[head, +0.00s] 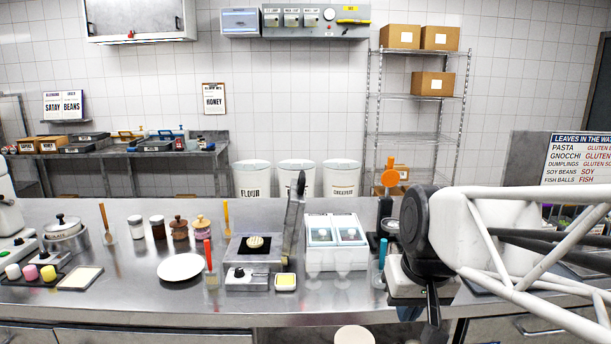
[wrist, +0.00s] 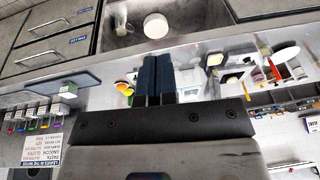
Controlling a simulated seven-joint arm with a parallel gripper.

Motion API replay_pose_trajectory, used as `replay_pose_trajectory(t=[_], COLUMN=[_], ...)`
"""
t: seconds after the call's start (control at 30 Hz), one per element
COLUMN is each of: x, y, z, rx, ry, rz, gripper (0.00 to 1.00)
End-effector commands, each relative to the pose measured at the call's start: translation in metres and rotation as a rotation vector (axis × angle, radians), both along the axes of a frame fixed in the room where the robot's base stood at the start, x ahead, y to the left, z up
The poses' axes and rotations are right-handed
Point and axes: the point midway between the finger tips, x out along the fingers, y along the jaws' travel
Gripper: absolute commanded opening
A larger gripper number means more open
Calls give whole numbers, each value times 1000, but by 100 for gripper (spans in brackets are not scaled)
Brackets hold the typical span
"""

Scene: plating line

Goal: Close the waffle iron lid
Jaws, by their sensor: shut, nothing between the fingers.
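The waffle iron (head: 248,280) stands on the counter left of centre in the head view. Its lid (head: 294,218) is open and stands nearly upright on the right side, seen almost edge-on. A pale round piece (head: 256,241) lies on the dark lower plate. My gripper (head: 433,316) hangs at the counter's front edge, well right of the waffle iron and apart from it. In the wrist view the two fingers (wrist: 154,60) are together and empty. What is probably the waffle iron shows small at right there, too small to make out the lid.
A two-bin container (head: 337,230) and glasses stand just right of the lid. A butter dish (head: 285,282) sits at the front right of the iron. A red-handled spatula (head: 208,256) and a white plate (head: 182,267) are at its left. Free counter lies in front.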

Motion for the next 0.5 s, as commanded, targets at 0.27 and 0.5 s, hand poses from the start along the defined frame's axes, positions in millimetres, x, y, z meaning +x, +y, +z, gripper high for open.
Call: replay_pose_trajectory(t=[0.27, 0.5], x=[81, 151], y=[8, 14], z=[38, 66], rx=[63, 118], ry=[-16, -35], rz=[21, 39], gripper=[0, 0])
